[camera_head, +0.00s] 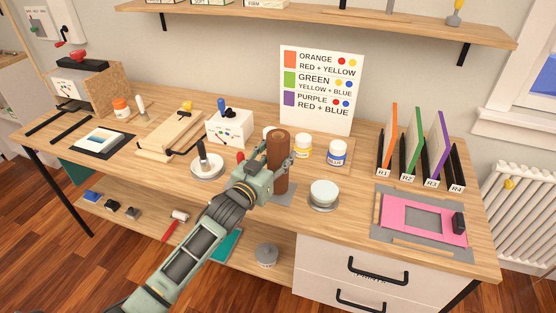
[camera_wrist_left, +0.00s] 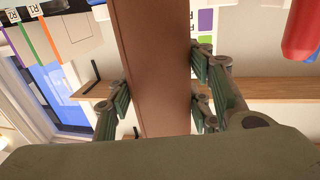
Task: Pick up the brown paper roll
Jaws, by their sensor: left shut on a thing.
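The brown paper roll (camera_head: 278,149) stands upright near the middle of the long wooden table. My left gripper (camera_head: 276,173) reaches in from the front left and is shut around the roll's middle. In the left wrist view the brown roll (camera_wrist_left: 152,70) runs between the two fingers of my left gripper (camera_wrist_left: 158,105), with finger pads on both sides. The roll's lower end is close to a grey pad (camera_head: 288,196); I cannot tell whether they touch. My right gripper is in neither view.
Behind the roll stand a yellow-labelled jar (camera_head: 303,147), a blue-labelled jar (camera_head: 337,153) and a colour chart (camera_head: 320,90). A white bowl (camera_head: 323,192) is close on the right, a round dish (camera_head: 207,168) on the left. A wall shelf (camera_head: 330,22) hangs above.

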